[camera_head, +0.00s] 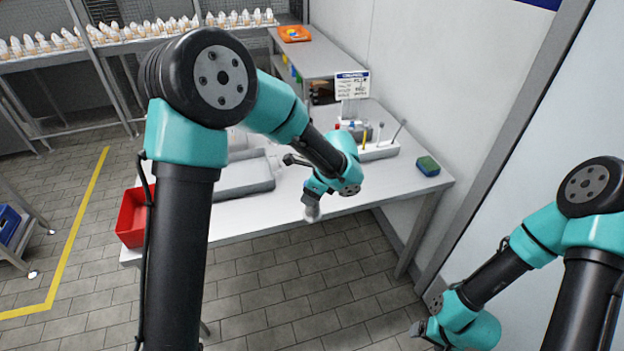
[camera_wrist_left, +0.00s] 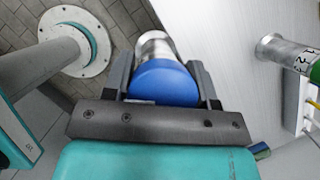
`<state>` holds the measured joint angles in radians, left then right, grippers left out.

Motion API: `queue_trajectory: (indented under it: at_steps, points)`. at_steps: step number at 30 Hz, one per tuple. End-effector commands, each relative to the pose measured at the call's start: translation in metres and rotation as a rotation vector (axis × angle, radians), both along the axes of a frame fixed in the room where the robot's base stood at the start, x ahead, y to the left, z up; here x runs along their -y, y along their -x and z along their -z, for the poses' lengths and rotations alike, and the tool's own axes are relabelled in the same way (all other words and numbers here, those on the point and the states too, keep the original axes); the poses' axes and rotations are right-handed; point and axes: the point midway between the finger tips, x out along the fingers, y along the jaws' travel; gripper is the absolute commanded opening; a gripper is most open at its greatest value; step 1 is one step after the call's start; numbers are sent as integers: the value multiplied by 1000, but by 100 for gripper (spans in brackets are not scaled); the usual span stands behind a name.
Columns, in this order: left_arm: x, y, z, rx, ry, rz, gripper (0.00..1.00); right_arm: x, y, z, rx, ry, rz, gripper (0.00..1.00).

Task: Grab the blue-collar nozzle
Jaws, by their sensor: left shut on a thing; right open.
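The blue-collar nozzle (camera_wrist_left: 163,82) sits between the two fingers of my left gripper (camera_wrist_left: 162,78) in the left wrist view. Its blue end faces the camera and its silver part points away. My left gripper (camera_head: 312,197) is shut on it. In the head view the gripper is over the front edge of the white table, with a small silvery piece of the nozzle (camera_head: 312,211) below it. My right gripper (camera_head: 421,331) is low at the right in the head view, away from the table; it is open, and its fingers show poorly.
A white rack (camera_head: 378,152) with several upright tools stands at the table's back right. A sponge (camera_head: 428,165) lies right of it. A grey tray (camera_head: 245,178) and red bin (camera_head: 133,217) are left. A silver part with a green end (camera_wrist_left: 285,50) shows in the wrist view.

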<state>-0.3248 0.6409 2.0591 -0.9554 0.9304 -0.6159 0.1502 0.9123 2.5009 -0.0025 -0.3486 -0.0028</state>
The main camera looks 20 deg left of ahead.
Motion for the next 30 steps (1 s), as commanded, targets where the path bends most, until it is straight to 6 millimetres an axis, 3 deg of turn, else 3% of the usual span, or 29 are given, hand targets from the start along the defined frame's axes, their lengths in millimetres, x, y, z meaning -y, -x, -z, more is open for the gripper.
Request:
queue_trajectory:
  at_steps: [3, 9, 30]
  points:
    - [5, 16, -2, 0, -1, 1, 19, 0, 0, 0, 0, 0, 0, 76]
    - [8, 26, -3, 1, 0, 1, 19, 0, 0, 0, 0, 0, 0, 76]
    - [6, 25, -3, 1, 0, -2, 19, 0, 0, 0, 0, 0, 0, 76]
